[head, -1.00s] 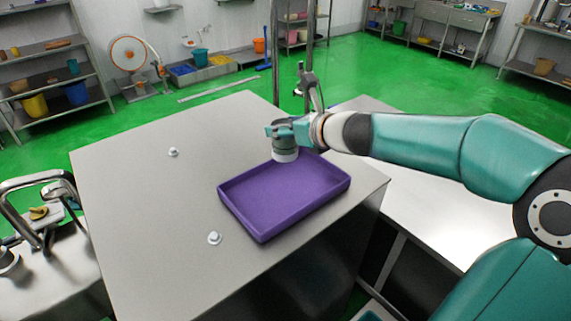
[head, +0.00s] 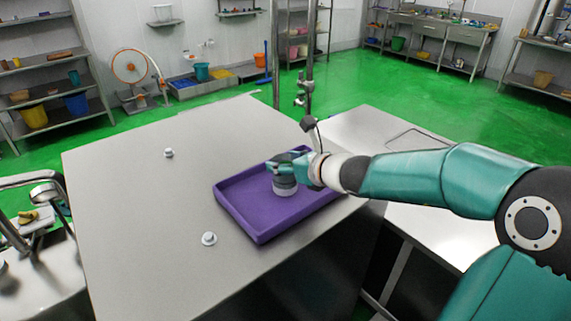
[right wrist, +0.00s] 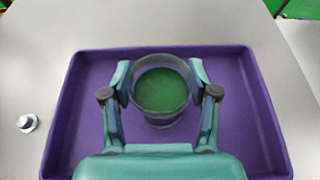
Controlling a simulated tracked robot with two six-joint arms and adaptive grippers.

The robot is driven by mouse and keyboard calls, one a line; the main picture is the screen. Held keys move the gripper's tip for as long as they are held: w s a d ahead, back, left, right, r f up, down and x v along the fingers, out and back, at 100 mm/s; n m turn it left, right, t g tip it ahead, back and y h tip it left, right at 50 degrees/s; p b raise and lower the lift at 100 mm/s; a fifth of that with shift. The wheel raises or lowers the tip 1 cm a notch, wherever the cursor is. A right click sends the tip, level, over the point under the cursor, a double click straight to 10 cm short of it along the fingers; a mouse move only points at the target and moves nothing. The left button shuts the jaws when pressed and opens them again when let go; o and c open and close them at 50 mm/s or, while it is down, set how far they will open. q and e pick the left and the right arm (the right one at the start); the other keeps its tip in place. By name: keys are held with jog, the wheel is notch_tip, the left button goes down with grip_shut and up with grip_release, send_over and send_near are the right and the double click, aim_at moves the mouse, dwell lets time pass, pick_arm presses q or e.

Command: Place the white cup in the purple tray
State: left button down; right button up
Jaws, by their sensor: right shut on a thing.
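The purple tray (head: 262,219) lies on the grey table and also fills most of the right wrist view (right wrist: 252,120). The white cup (head: 285,190) is upright within the tray's outline; in the right wrist view I look down into the cup (right wrist: 160,92), whose inside looks green. My right gripper (head: 284,170) is shut on the cup, with one finger on each side of it in the right wrist view (right wrist: 160,80). I cannot tell whether the cup's base touches the tray floor. My left gripper is not in view.
Two small white knobs (head: 209,239) (head: 168,153) stand on the table left of the tray. A metal post (head: 308,75) rises behind the tray. A lower white worktop (head: 430,225) lies to the right.

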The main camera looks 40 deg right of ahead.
jog(key=o, duration=1.4)
jog(key=shift+r, duration=0.1)
jog(key=shift+s+r, duration=0.1)
jog(key=shift+s, duration=0.25)
jog(key=p+v, duration=0.2)
jog(key=v, duration=0.9)
jog(key=shift+s+p, duration=0.15)
jog(key=shift+p, duration=0.25)
